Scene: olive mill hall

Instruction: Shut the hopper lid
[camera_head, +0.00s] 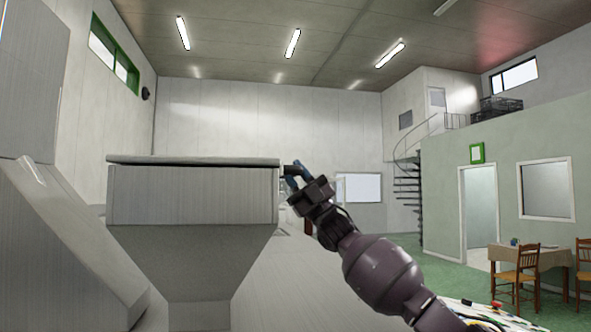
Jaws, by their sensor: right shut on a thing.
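The grey metal hopper (190,195) stands close in front, left of the middle, with straight upper walls and a tapering lower part. Its flat lid (195,159) lies level or nearly level across the top. A thin dark line shows under the lid's edge, and I cannot tell if it is fully seated. My right gripper (293,174) is at the hopper's upper right corner, shut on a dark handle (287,168) at the lid's right end. The fingers partly hide the handle. My left gripper is not in view.
A large grey metal machine (50,240) with a sloping side stands at the left, close to the hopper. At the right are a table (525,258) and wooden chairs (516,275). A spiral stair (407,185) stands farther back. Green floor (447,277) is open between.

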